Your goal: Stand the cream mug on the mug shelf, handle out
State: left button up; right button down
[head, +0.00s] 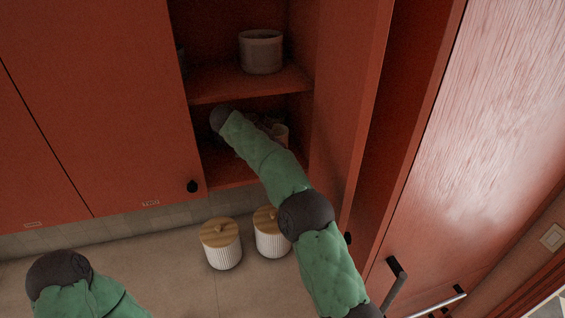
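A small cream cup-like thing, apparently the cream mug (281,133), shows on the lower level of the open red cabinet. It is partly hidden behind my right arm, and I cannot make out its handle. My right arm reaches up from the lower right into this level. Dark parts that seem to be my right gripper (266,123) show beside the mug. The arm hides most of them, so I cannot tell whether the fingers are open, or whether they touch the mug. The lower shelf board (222,174) is partly visible. My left gripper is out of view; only part of that arm shows at lower left.
A pale grey pot (261,51) stands on the upper shelf (222,84). Two ribbed white canisters with wooden lids, a left one (223,247) and a right one (271,238), stand on the counter (170,275) below. An open red door (400,130) flanks the cabinet at right.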

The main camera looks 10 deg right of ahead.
jog(key=shift+w+d+f, duration=0.1)
jog(key=shift+d+f, duration=0.1)
jog(key=shift+f, duration=1.55)
jog(key=c, duration=1.1)
grip_release()
jog(key=shift+f, duration=0.15)
jog(key=v, duration=0.7)
jog(key=shift+a+r, duration=0.25)
